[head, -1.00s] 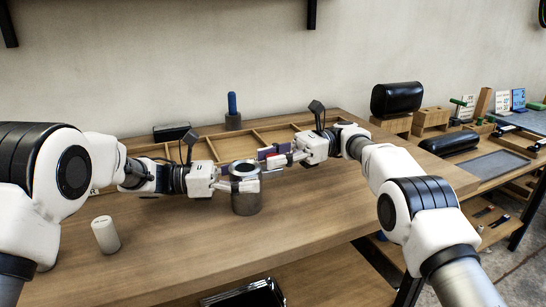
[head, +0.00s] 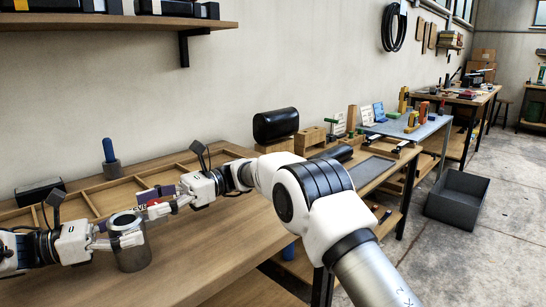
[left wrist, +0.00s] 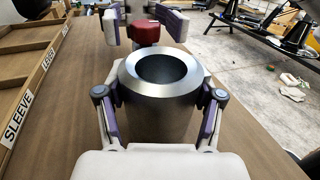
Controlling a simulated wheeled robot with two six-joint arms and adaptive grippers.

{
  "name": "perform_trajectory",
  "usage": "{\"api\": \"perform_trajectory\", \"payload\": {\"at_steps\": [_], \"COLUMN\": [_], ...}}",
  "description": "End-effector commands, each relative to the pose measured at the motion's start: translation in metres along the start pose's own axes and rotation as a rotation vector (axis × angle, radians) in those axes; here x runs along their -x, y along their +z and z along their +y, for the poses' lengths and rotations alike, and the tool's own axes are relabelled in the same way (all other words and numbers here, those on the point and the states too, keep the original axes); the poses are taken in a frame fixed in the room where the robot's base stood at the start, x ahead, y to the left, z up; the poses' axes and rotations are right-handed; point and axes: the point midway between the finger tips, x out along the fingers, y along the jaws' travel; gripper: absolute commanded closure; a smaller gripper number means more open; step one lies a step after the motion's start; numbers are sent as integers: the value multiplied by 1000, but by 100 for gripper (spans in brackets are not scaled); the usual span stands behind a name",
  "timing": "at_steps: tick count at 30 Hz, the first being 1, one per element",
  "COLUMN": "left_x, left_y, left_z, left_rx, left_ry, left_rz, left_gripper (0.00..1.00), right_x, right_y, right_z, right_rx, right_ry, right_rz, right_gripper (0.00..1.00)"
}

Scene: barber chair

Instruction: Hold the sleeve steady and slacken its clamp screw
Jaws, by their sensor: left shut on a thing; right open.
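The sleeve (head: 133,260) is a grey metal cylinder with an open bore, upright on the wooden bench. My left gripper (head: 127,238) is shut on it, one finger on each side, as the left wrist view shows around the sleeve (left wrist: 158,115). A red knob (left wrist: 146,32), apparently the clamp screw's head, shows just beyond the sleeve's far rim. My right gripper (head: 160,205) is open, and in the left wrist view its fingers (left wrist: 142,24) stand on either side of the red knob. Whether they touch it I cannot tell. The screw's shank is hidden.
A divided wooden tray (head: 88,193) runs along the back of the bench (head: 215,245); one label (left wrist: 18,116) reads SLEEVE. A blue-handled tool (head: 109,152) stands in a grey base behind it. A black cushion (head: 275,125) is farther right. The bench front is clear.

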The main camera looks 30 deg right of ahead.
Motion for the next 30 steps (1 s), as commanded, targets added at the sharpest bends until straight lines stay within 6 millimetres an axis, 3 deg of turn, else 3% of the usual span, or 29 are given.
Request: {"api": "perform_trajectory", "payload": {"at_steps": [5, 20, 25, 27, 30], "left_x": [0, 0, 0, 0, 0], "left_y": [0, 0, 0, 0, 0], "left_z": [0, 0, 0, 0, 0], "left_rx": [0, 0, 1, 1, 1], "left_ry": [0, 0, 0, 0, 0], "left_rz": [0, 0, 0, 0, 0], "left_gripper": [83, 83, 83, 83, 83], "right_x": [0, 121, 120, 122, 132], "right_y": [1, 0, 44, 61, 66], "right_z": [2, 20, 25, 32, 38], "right_rx": [-1, 1, 76, 119, 150], "right_ry": [-158, -166, -160, -144, -138], "right_rz": [7, 8, 37, 142, 317], "right_gripper": [42, 42, 42, 42, 42]}}
